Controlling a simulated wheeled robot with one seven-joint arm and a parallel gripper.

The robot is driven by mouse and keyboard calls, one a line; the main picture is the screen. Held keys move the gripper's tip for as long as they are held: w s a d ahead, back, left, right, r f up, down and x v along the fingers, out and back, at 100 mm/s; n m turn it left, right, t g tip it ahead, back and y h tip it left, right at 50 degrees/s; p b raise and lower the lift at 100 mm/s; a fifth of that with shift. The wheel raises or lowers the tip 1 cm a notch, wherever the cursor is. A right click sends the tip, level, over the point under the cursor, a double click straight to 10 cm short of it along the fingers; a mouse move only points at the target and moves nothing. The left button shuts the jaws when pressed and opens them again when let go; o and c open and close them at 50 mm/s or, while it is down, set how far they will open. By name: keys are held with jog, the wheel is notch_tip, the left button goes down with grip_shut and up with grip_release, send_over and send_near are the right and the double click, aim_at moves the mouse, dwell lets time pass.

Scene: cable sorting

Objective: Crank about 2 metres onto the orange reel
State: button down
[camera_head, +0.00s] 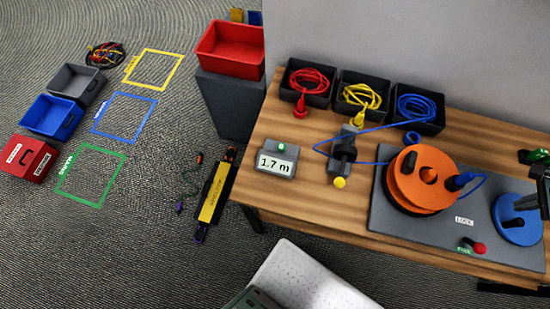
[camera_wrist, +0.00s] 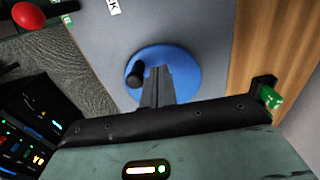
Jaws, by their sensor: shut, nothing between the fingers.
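The orange reel (camera_head: 421,178) sits on a grey base plate (camera_head: 384,217) at the right of the table. A display (camera_head: 273,160) reads 1.7 m. The blue crank disc (camera_head: 517,232) with a black knob is at the plate's right; the disc (camera_wrist: 190,67) and knob (camera_wrist: 135,75) also show in the wrist view. My gripper (camera_wrist: 158,72) is shut and empty over the disc, beside the knob, apart from it in the picture. In the head view my gripper is mostly cut off at the right edge.
A red-knobbed lever (camera_head: 479,248) stands at the plate's front edge, near a LOCK label. Black bins with red (camera_head: 308,79) and yellow (camera_head: 362,95) cables stand at the back. A green-marked item (camera_head: 538,156) lies at the right edge. The table's front left is clear.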

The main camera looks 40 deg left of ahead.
aim_at(522, 222)
jog(key=shift+f+b, duration=1.35)
jog(key=shift+f, duration=0.5)
jog(key=shift+s+d, duration=0.15)
jog(key=shift+s, duration=0.4)
jog(key=shift+s+d+b, duration=0.2)
jog(key=shift+s+b, duration=0.1)
jog(key=shift+b, duration=0.1)
jog(key=shift+s+d, duration=0.1)
jog(key=shift+s, duration=0.1)
jog(key=shift+s+d+b, duration=0.45)
jog(key=shift+s+d, duration=0.05)
jog(key=shift+s, duration=0.05)
jog(key=shift+r, duration=0.15)
notch_tip(522, 222, up, 7)
jog(key=p, duration=0.6)
